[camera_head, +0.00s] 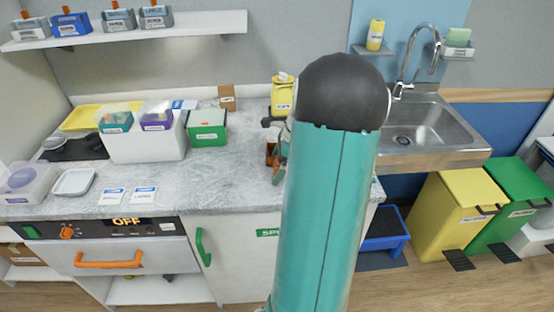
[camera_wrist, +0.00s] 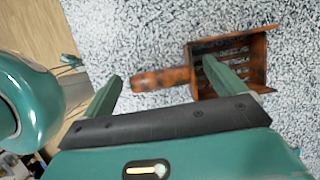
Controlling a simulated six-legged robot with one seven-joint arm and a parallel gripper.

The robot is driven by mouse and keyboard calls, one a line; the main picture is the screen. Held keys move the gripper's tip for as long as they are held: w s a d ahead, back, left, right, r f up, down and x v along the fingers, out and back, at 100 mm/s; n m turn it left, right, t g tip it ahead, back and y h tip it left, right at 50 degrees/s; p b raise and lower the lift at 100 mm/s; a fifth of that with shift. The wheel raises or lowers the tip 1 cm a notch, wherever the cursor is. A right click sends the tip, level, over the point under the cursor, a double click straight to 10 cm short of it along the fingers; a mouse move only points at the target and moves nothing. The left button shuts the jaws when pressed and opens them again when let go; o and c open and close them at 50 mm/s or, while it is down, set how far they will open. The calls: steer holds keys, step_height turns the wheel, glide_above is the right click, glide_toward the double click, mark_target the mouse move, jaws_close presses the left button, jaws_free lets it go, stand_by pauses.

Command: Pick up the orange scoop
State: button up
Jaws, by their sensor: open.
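The orange scoop (camera_wrist: 162,79) lies on the speckled grey counter in the wrist view, its handle to the left and its square, slotted head to the right. In the head view a small part of the scoop (camera_head: 271,156) shows on the counter beside my arm, which hides the rest. My gripper (camera_wrist: 160,80) is open, with its two green fingers spread wide above the counter. The left finger is left of the handle's end and the right finger overlaps the scoop's head in the picture. I cannot tell whether either finger touches the scoop.
A green box (camera_head: 207,133) and a white box (camera_head: 143,145) with small tubs stand left on the counter (camera_head: 190,190). A yellow container (camera_head: 281,98) stands behind the scoop. The sink (camera_head: 425,125) is right. The counter's front edge runs close to the scoop.

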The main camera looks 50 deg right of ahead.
steer(key=shift+f, duration=0.15)
steer(key=c, duration=1)
steer(key=shift+c, duration=0.2)
